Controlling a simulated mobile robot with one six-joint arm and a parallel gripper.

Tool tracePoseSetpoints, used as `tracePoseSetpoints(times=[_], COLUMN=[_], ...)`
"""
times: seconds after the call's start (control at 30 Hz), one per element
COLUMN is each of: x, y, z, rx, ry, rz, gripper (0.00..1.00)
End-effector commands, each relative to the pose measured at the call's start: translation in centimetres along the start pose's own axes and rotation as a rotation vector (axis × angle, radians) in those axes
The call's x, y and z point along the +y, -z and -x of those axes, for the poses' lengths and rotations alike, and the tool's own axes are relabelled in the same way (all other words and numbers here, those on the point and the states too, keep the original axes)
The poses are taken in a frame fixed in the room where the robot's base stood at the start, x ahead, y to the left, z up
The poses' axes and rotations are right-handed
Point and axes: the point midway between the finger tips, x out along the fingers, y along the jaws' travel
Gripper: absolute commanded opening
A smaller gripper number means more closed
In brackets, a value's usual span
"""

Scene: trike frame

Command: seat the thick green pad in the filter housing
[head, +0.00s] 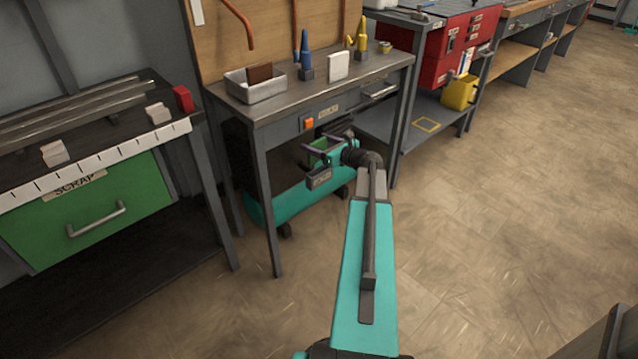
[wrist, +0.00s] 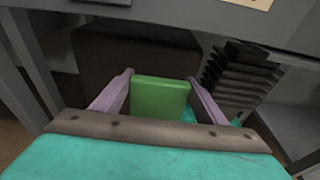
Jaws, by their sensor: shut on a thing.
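The thick green pad (wrist: 160,98) stands between the two pale purple fingers of my gripper (wrist: 160,79) in the wrist view, and the gripper is shut on it. In the head view my gripper (head: 316,152) reaches in under the front edge of the workbench, with green of the pad (head: 319,146) showing between the fingers. A small grey box with a label (head: 320,179), perhaps the filter housing, shows just below the gripper, at the teal tank. I cannot tell whether the pad touches it. The housing's opening is not clearly seen in either view.
The workbench (head: 285,112) overhangs the gripper, with a drawer front and legs close by. The teal tank (head: 300,203) stands on wheels beneath it. Black ribbed fins (wrist: 240,78) lie right of the pad. Floor (head: 480,230) to the right is clear.

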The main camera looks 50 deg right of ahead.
Motion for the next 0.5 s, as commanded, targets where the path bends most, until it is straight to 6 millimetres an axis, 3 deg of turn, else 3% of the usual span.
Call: tracePoseSetpoints(times=[0.17,0.5], x=[-0.6,-1.1], y=[0.6,4.6], z=[0.3,-0.3], rx=[0.000,0.001], ry=[0.007,0.013], rz=[-0.002,-0.004], gripper=[0.45,0.45])
